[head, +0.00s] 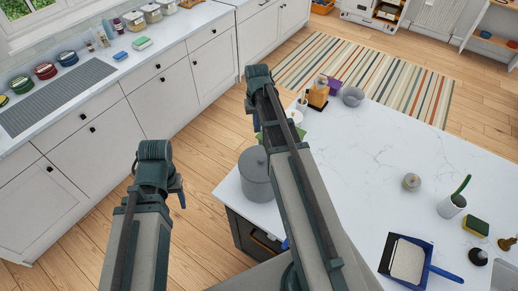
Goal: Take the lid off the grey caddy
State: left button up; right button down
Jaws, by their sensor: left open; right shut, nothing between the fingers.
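The grey caddy (258,186) stands upright on the near left corner of the white marble island. Its round grey lid (252,160) is on top. My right arm passes just to the right of the caddy and in front of it in the picture, covering part of that side. My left arm is to the left of the island, over the floor, apart from the caddy. Only arm links and joints can be made out. I cannot make out the fingers of either gripper.
The island (350,160) has clear room in its middle.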

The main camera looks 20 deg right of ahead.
aim_at(257, 149)
notch_tip(257, 149, down, 11)
jog(key=b, duration=1.1)
jog(key=s, duration=0.2)
jog(key=s+a+r+p, duration=0.1)
jog(key=shift+s, duration=0.55)
jog(key=shift+w, duration=0.1)
